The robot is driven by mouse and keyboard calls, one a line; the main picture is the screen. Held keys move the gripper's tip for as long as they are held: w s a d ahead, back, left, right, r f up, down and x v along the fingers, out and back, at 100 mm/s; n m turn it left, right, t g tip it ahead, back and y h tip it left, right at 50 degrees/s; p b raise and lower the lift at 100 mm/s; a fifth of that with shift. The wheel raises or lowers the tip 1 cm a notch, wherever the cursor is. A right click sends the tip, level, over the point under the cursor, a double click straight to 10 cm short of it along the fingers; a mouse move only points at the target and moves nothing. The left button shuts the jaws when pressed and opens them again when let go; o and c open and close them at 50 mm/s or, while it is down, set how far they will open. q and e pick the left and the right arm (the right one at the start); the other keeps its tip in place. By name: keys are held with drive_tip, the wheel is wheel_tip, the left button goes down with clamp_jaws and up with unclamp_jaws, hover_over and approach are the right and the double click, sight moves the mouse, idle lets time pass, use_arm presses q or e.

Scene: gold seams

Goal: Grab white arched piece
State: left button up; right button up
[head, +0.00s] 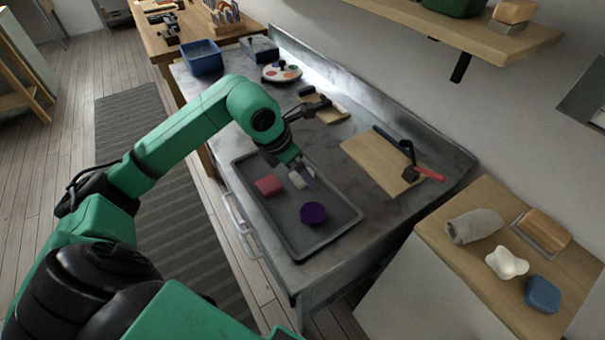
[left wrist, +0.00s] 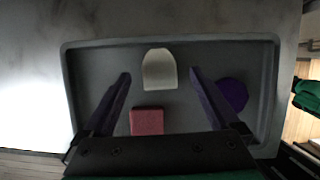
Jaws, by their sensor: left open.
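The white arched piece (left wrist: 159,70) lies in the grey tray (left wrist: 90,58), near the tray's far wall in the left wrist view. In the head view the white piece (head: 297,180) shows partly behind my left gripper (head: 303,172). My left gripper, also in the left wrist view (left wrist: 160,76), is open and empty above the tray. Its two fingers appear on either side of the white piece, apart from it. My right gripper is not in view.
A red block (head: 269,186) and a purple round piece (head: 313,214) share the tray with the white piece. A wooden board (head: 383,165) with tools lies to the right. A blue bin (head: 202,58) and a paint palette (head: 282,72) stand farther back.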

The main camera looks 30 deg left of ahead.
use_arm(q)
drive_tip(key=shift+x, duration=0.85)
drive_tip(key=shift+r, duration=0.1)
clamp_jaws()
drive_tip(key=shift+r, duration=0.1)
